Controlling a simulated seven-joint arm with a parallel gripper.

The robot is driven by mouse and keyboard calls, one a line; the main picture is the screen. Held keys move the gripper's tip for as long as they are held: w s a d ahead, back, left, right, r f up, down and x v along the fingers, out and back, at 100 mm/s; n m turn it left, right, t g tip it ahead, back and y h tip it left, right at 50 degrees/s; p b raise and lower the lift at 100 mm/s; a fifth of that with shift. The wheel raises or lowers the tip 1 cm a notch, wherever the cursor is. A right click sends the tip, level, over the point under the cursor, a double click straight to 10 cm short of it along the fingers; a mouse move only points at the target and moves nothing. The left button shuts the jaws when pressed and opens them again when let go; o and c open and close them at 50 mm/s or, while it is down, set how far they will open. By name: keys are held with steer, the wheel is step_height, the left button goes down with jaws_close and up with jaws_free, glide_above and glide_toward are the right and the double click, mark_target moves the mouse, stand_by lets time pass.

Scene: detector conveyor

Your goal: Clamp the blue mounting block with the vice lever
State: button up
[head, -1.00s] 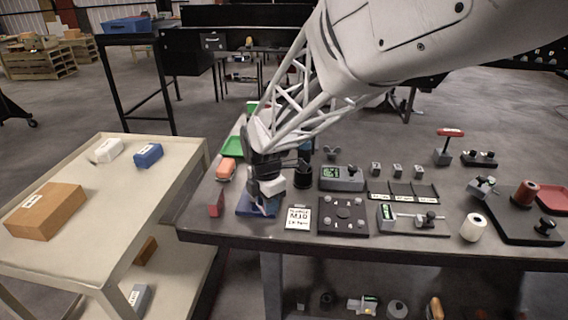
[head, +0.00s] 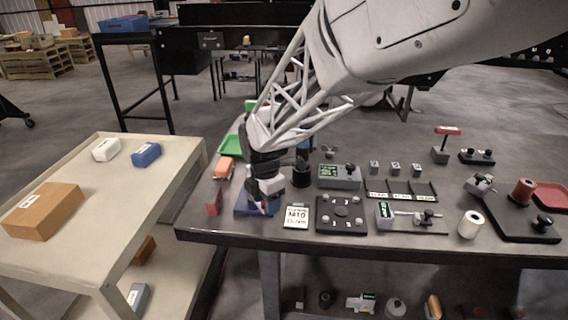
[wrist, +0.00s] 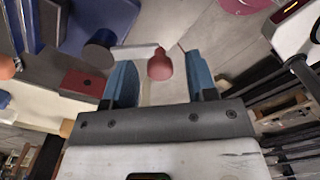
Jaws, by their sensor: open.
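My gripper (head: 266,207) is open over a blue flat piece (head: 243,208) at the table's left front, pointing down. In the wrist view, a lever's red knob (wrist: 160,66) sits between my open fingers (wrist: 159,62); I cannot tell whether they touch it. The lever's pale bar (wrist: 133,52) runs left to a dark round post (wrist: 98,56) by the blue piece (wrist: 100,18). A blue block with a white label (head: 146,155) lies on the cart at left. A separate mounting block in the vice cannot be made out; my gripper hides part of the vice.
A labelled card (head: 297,215) and a black plate with pegs (head: 341,214) lie close on the right. The cart (head: 122,192) adjoins the table's left.

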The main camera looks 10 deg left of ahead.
steer(key=shift+r, duration=3.9)
steer(key=shift+d+r, duration=0.1)
steer(key=shift+d, duration=0.1)
steer(key=s+d+r+m+t, duration=0.1)
steer(key=s+d+r+m, duration=0.2)
steer(key=s+d+m, duration=0.45)
steer(key=s+d+r+m, duration=0.2)
steer(key=d+m, duration=0.3)
steer(key=d, duration=0.5)
steer(key=s+d+f+m+t, duration=0.1)
steer(key=s+d+m, duration=1.1)
steer(key=s+m, duration=0.2)
steer(key=shift+s+d+m+t, duration=0.3)
steer(key=shift+s+d+m, duration=0.05)
steer(key=shift+d, duration=0.05)
